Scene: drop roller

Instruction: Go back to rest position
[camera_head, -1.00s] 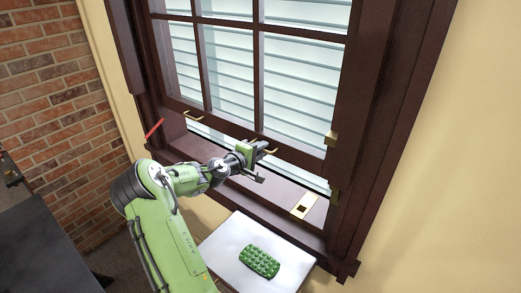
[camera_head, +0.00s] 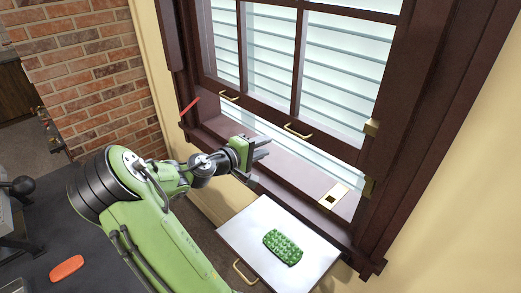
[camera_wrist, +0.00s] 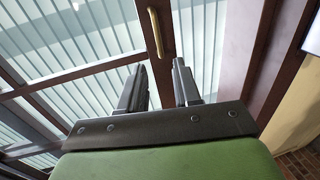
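My gripper (camera_head: 262,162) is in front of the dark-framed window, apart from the brass sash handles. In the wrist view, my gripper (camera_wrist: 158,82) has its two dark fingers spread apart, with nothing between them. The sash (camera_head: 290,120) is raised a little above the sill, with slats showing through the gap. One brass handle (camera_wrist: 155,32) shows beyond the fingers in the wrist view. A thin red stick-like thing (camera_head: 189,107) is at the left side of the window frame.
A white-topped stand (camera_head: 246,228) with a brass handle is below the window, with a green bumpy block (camera_head: 283,247) on it. An orange-red piece (camera_head: 66,268) lies on a dark worktop (camera_head: 35,262) at the lower left. A brick wall (camera_head: 85,70) is at the left.

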